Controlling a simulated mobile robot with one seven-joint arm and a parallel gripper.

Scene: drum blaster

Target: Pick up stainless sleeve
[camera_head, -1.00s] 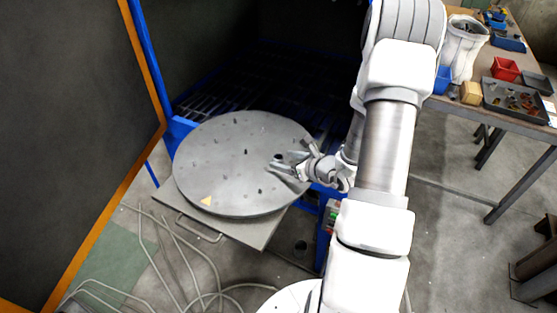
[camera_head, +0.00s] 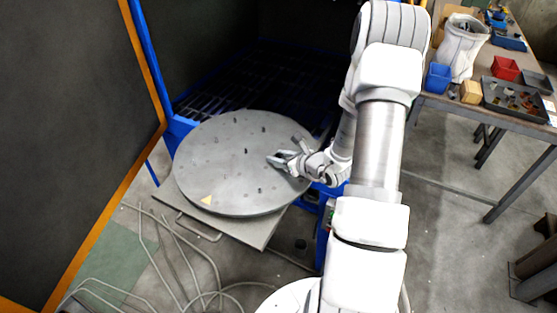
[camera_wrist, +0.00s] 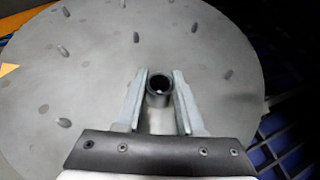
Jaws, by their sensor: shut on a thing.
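The stainless sleeve (camera_wrist: 159,92) is a short, dark grey hollow cylinder, seen from above with its open top ring showing in the wrist view. My gripper (camera_wrist: 160,78) has one finger on each side of it and is shut on it near the fingertips. In the head view my gripper (camera_head: 273,159) is over the right part of the round grey turntable (camera_head: 215,165). The sleeve is too small and covered to make out there. I cannot tell whether its base touches the turntable.
Several short pegs stand on the turntable, which also shows in the wrist view (camera_wrist: 90,80). A dark cabinet with a blue frame surrounds its back. Hoses lie on the floor.

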